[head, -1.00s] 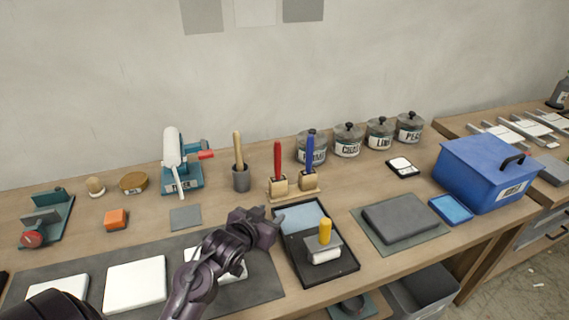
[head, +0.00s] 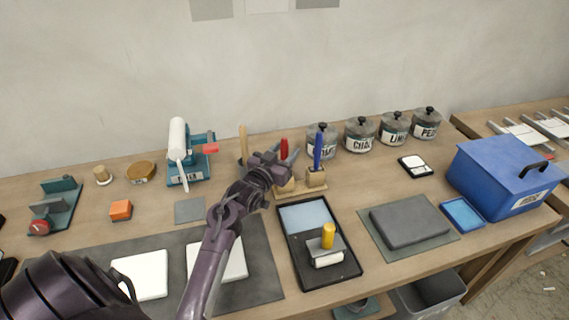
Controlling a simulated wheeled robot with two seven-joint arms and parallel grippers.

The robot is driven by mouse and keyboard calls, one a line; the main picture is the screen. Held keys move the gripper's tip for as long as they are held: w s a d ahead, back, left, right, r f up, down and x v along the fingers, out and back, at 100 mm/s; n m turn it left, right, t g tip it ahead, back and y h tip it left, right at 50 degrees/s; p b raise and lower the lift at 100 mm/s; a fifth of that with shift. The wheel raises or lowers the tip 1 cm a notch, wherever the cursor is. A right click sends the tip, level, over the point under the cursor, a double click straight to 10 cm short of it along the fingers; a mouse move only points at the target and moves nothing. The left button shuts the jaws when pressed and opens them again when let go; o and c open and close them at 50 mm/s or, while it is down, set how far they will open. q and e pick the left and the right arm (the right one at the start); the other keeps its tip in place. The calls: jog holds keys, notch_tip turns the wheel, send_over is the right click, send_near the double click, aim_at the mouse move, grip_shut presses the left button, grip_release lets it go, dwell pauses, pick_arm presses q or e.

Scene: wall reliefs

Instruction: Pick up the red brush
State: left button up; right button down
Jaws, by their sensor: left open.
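The red brush (head: 284,149) stands upright in a wooden holder (head: 270,196) at the back middle of the bench, left of a blue brush (head: 318,150). Only its upper handle shows; my left gripper hides its lower part. My left gripper (head: 285,162) is open, with its fingers at the red handle, one on each side as seen here. I cannot tell whether they touch it. My right gripper is not in view.
A wooden-handled tool (head: 243,143) stands close left of the gripper. Labelled jars (head: 359,135) line the back right. A black tray (head: 346,267) with a yellow-handled roller (head: 327,237) lies in front. A blue box (head: 500,178) stands at right.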

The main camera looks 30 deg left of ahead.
pick_arm(q)
grip_shut()
dwell(0.3)
